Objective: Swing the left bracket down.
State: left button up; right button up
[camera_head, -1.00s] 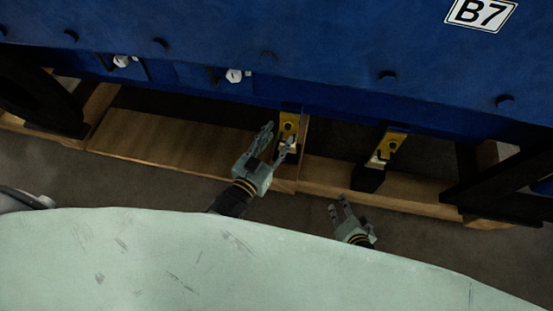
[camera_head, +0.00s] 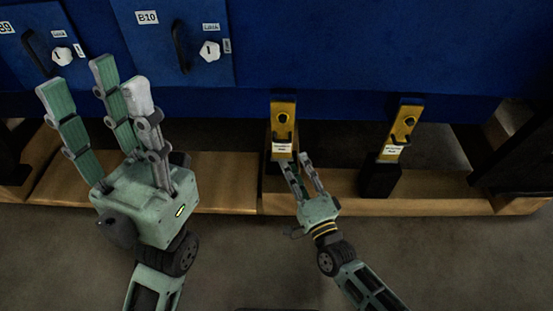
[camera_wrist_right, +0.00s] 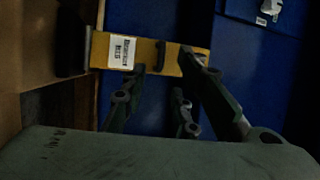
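The left bracket (camera_head: 283,112) is a yellow upright plate with a dark bolt and a white label, set low on the blue engine side. It shows sideways in the right wrist view (camera_wrist_right: 150,52). My right gripper (camera_head: 302,172) is at the bracket's lower end in the head view. In the wrist view its fingers (camera_wrist_right: 172,100) are spread apart in front of the plate, with nothing clearly held; contact cannot be told. My left gripper (camera_head: 98,90) is open and empty, raised at the left, close to the head camera.
A second yellow bracket (camera_head: 403,125) stands to the right, above a black block (camera_head: 379,179). Wooden beams (camera_head: 235,194) run along the floor below the blue engine (camera_head: 330,50). Black supports (camera_head: 515,150) stand at the right. Hatches with dark handles (camera_head: 181,46) are upper left.

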jog(key=b+x, duration=0.2)
jog(key=x, duration=0.6)
jog(key=shift+s, duration=0.1)
grip_shut()
dwell(0.4)
